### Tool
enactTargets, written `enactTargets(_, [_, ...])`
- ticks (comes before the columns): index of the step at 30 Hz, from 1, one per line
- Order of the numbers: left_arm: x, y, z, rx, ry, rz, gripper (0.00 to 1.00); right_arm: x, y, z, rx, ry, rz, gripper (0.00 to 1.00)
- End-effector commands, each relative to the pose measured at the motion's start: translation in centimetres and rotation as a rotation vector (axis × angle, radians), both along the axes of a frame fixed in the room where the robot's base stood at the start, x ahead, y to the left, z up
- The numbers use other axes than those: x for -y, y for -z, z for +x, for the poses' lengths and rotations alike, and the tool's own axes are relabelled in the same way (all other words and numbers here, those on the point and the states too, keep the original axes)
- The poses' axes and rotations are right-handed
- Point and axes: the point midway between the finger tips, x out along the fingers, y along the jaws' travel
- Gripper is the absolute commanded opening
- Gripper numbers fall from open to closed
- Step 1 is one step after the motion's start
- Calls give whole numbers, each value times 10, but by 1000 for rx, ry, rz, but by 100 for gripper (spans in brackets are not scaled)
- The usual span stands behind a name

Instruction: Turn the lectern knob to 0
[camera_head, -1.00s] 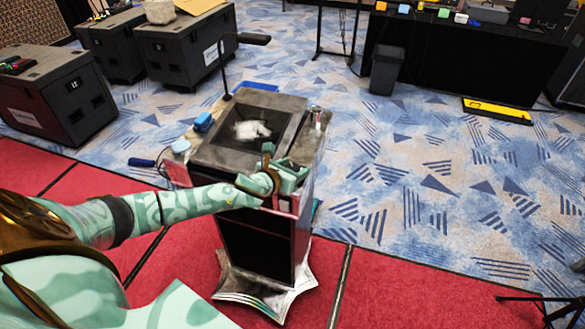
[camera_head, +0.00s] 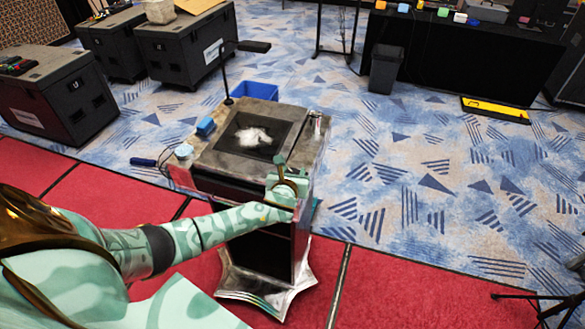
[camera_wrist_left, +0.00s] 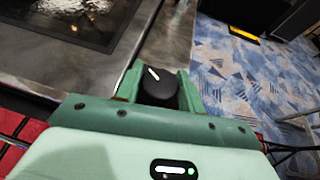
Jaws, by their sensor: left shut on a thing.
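The lectern (camera_head: 225,163) stands on the red carpet in the middle of the head view, with a dark screen in its top. In the left wrist view its black knob (camera_wrist_left: 158,90) has a white pointer mark that slants toward the upper left. My left gripper (camera_wrist_left: 157,88) has a finger on each side of the knob and is shut on it. In the head view the left gripper (camera_head: 288,178) is at the lectern's front right corner and hides the knob. No scale marks around the knob can be read. My right gripper is not in view.
A blue box (camera_head: 206,127) and a pale round thing (camera_head: 184,151) are at the lectern's left edge. A thin gooseneck (camera_head: 227,75) rises from its back. Black cases (camera_head: 185,48) stand at the back left, a bin (camera_head: 386,69) at the back.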

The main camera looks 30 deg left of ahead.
Motion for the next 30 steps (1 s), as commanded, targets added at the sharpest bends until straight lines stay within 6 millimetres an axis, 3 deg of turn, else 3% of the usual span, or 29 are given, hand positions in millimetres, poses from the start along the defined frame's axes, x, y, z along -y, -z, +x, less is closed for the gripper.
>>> enactTargets(6, [3, 0, 0, -2, -205, -5, 16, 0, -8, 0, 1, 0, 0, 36])
enactTargets(15, [2, 2, 0, -1, -452, -1, 16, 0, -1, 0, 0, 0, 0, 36])
enactTargets(30, [1, 2, 0, -1, -647, -1, 16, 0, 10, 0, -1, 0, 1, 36])
